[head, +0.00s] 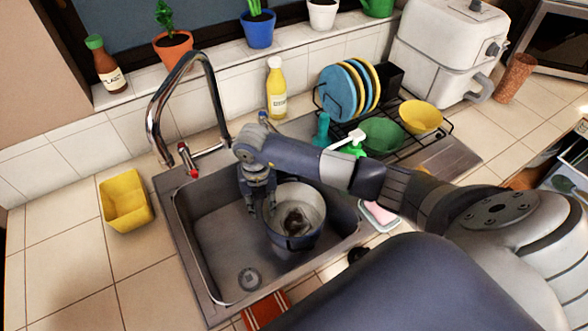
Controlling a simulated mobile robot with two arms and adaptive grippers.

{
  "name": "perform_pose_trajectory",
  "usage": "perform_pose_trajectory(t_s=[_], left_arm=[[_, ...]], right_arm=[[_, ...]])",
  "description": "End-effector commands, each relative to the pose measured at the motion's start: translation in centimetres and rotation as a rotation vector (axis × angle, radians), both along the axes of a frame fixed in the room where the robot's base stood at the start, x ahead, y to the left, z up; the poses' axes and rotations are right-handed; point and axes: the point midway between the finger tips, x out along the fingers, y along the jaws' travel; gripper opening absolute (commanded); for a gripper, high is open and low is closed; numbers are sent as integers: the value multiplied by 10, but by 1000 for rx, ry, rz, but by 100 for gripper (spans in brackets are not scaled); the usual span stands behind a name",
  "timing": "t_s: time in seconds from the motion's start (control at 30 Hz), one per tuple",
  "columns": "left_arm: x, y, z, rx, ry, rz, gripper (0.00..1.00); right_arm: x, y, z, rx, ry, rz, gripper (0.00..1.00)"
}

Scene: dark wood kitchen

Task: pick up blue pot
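A round pot (290,243) with a dark blue-grey outside and a pale inside stands in the sink, towards its right side. Something dark lies at its bottom. My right arm reaches in from the right over the sink. My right gripper (261,206) points down at the pot's left rim. Its fingers look apart, one left of the rim and one close to it. I cannot tell whether they touch the pot. A smaller blue plant pot (258,33) stands on the windowsill. My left gripper is not in view.
The sink (215,245) has raised walls, and a curved metal faucet (154,105) stands at its back left. A yellow container (125,200) is left of it. A dish rack (400,150) with plates and bowls, and a yellow bottle (276,90), are behind.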

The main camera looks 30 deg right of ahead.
Motion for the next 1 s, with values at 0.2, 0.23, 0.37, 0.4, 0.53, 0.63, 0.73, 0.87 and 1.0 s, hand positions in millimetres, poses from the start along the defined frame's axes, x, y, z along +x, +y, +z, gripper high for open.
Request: perform_pose_trajectory(t_s=[0.2,0.23,0.37,0.4,0.53,0.63,0.73,0.87,1.0], left_arm=[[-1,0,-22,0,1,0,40],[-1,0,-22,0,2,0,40],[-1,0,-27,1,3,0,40],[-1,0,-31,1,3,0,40],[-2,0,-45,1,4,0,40],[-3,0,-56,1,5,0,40],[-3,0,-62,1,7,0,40],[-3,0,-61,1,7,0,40],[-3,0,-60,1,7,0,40]], right_arm=[[0,0,-26,1,-1,0,27],[0,0,-27,1,-1,0,27],[-1,0,-34,0,0,0,27],[-1,0,-39,0,0,0,27],[-3,0,-58,1,2,0,27],[-3,0,-71,0,0,-1,27],[-2,0,-78,0,0,-1,27],[-2,0,-78,0,-1,0,27],[-2,0,-77,0,-1,0,25]])
